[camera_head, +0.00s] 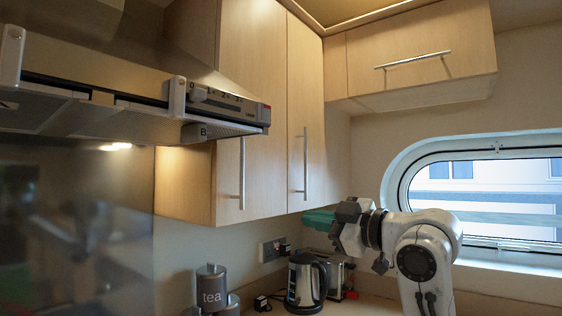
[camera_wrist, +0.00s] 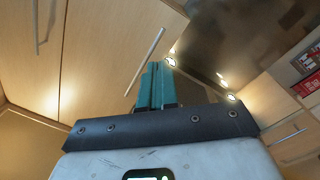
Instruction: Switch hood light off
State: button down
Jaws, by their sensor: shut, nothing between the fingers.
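The range hood (camera_head: 100,71) juts in from the upper left in the head view. Its control strip (camera_head: 228,101) with small marked switches is at its right end; the switch positions are too small to read. A bright lit spot (camera_head: 115,146) shows just below the hood, so the hood light looks on. My gripper (camera_head: 308,217) has teal fingers and is right of and below the hood, well apart from it, in front of the wall cabinets. In the wrist view my gripper (camera_wrist: 157,84) is shut and empty, with bright light spots beyond its tips.
Wood cabinets (camera_head: 254,90) with vertical bar handles hang between the hood and my arm. Another cabinet (camera_head: 415,60) is above right. Below are a kettle (camera_head: 305,282), a toaster (camera_head: 336,274) and tea canisters (camera_head: 211,287). An oval window (camera_head: 490,190) is behind my arm.

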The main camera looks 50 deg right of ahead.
aim_at(268, 106)
jog(key=s+a+r+n+b, duration=0.1)
jog(key=s+a+r+n, duration=0.1)
jog(key=r, duration=0.4)
jog(key=s+a+r+n+t, duration=0.1)
jog(key=s+a+r+n, duration=0.1)
jog(key=s+r+n, duration=0.3)
jog(key=s+a+r+n+y+b, duration=0.1)
jog(key=s+a+r+n, duration=0.2)
jog(key=r, duration=0.4)
jog(key=shift+s+r+n+b, duration=0.3)
jog(key=shift+s+r+b, duration=0.05)
jog(key=shift+s, duration=0.2)
jog(key=shift+w, duration=0.15)
jog(key=w+p, duration=0.1)
jog(key=w, duration=0.3)
jog(key=w+r+p, duration=0.1)
jog(key=w, duration=0.4)
jog(key=w+r+p, duration=0.1)
jog(key=w, duration=0.3)
jog(key=shift+w+a, duration=0.3)
jog(key=shift+w, duration=0.05)
jog(key=shift+p, duration=0.3)
jog(key=p, duration=0.1)
jog(key=r+p, duration=0.1)
jog(key=p, duration=0.1)
jog(key=shift+w+g, duration=0.25)
jog(key=shift+g, duration=0.15)
jog(key=shift+r, duration=0.1)
jog(key=shift+w+a, duration=0.1)
jog(key=shift+w, duration=0.05)
